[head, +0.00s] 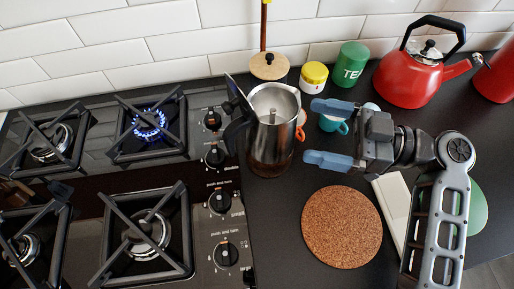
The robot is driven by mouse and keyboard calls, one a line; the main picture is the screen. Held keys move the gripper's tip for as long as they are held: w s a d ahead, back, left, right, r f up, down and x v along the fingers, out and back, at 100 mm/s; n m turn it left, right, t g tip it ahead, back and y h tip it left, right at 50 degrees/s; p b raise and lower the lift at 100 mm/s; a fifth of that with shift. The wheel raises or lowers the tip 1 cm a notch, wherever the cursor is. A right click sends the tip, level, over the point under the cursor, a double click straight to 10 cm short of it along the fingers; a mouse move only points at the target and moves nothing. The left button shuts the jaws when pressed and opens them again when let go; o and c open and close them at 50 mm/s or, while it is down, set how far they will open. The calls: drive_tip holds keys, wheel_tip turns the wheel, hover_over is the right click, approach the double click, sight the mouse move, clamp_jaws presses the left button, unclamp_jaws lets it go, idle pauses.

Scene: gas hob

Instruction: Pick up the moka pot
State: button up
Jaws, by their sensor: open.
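The moka pot (272,130) is a shiny metal pot standing upright on the dark counter, just right of the hob. Its top is open, with the lid raised at the left and the black handle on the left side. My gripper (312,132) is open, with two blue fingers pointing left toward the pot from its right side. The fingers appear empty and apart from the pot. Their exact height against the pot is hard to tell.
The gas hob (130,172) fills the left, with one burner lit blue (149,125). A teal cup (335,125) shows between my fingers. A round cork mat (342,227) lies in front. A green tin (351,64), yellow-lidded jar (314,76) and red kettle (409,80) stand behind.

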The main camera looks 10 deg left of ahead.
drive_tip(key=a, duration=0.2)
drive_tip(key=a+p, duration=0.1)
drive_tip(key=a, duration=0.1)
drive_tip(key=w+a+p, duration=0.1)
drive_tip(key=a, duration=0.1)
drive_tip(key=shift+a+r, duration=0.1)
drive_tip(key=shift+a, duration=0.65)
drive_tip(key=shift+c, duration=0.2)
drive_tip(key=shift+w, duration=0.1)
drive_tip(key=c, duration=1.7)
